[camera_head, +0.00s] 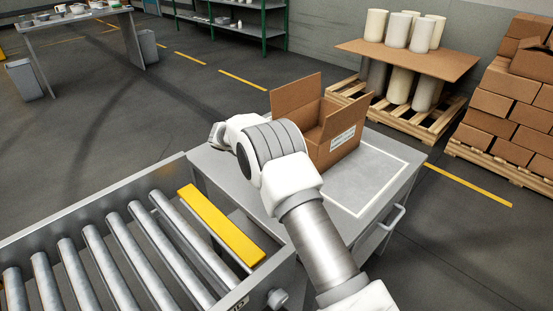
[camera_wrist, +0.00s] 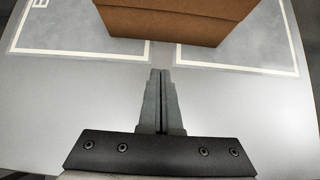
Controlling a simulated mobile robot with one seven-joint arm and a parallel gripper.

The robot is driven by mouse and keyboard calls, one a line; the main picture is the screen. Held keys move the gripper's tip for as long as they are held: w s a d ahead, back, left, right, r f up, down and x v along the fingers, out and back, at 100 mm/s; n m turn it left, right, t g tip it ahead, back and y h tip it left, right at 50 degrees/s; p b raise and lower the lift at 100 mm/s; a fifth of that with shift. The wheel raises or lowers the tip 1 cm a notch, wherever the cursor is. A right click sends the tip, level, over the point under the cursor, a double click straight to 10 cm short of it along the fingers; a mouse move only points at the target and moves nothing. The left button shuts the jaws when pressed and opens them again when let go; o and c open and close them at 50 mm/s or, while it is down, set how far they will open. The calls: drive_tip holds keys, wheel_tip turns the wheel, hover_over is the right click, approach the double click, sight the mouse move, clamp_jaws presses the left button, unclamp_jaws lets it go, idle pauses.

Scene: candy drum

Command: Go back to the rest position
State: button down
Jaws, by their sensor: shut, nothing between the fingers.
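My gripper (camera_wrist: 160,73) shows in the wrist view with its two dark fingers pressed together and nothing between them. It is over the grey cart top (camera_wrist: 60,100), just short of the near side of a cardboard box (camera_wrist: 172,22). In the head view my white and grey arm reaches over the cart (camera_head: 385,195), and the gripper fingers are hidden there. The open cardboard box (camera_head: 340,150) stands on the cart with its flaps up and a white label on its side. The inside of the box cannot be made out.
A roller conveyor (camera_head: 85,228) with a yellow bar (camera_head: 220,224) runs at the left, close to the cart. Pallets with pale drums (camera_head: 400,30) and stacked boxes (camera_head: 500,120) stand at the back right. A table (camera_head: 95,14) stands far left. Open floor lies behind the cart.

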drive_tip(key=shift+v, duration=1.85)
drive_tip(key=s+d+r+m+g+y, duration=0.1)
drive_tip(key=s+d+r+m, duration=0.65)
drive_tip(key=r, duration=0.35)
drive_tip(key=s+d+r+m+g+y, duration=0.1)
drive_tip(key=s+d+r+m+y, duration=0.1)
drive_tip(key=s+d+r+m, duration=0.65)
drive_tip(key=s+d+r+m+t+y, duration=0.15)
drive_tip(key=s+m, duration=0.35)
drive_tip(key=s, duration=0.9)
drive_tip(key=s+d+r+m+y, duration=0.15)
drive_tip(key=s+m, duration=0.35)
drive_tip(key=s, duration=0.8)
wheel_tip(320, 180, up, 13)
drive_tip(key=s+m+p, duration=0.1)
drive_tip(key=p, duration=1.2)
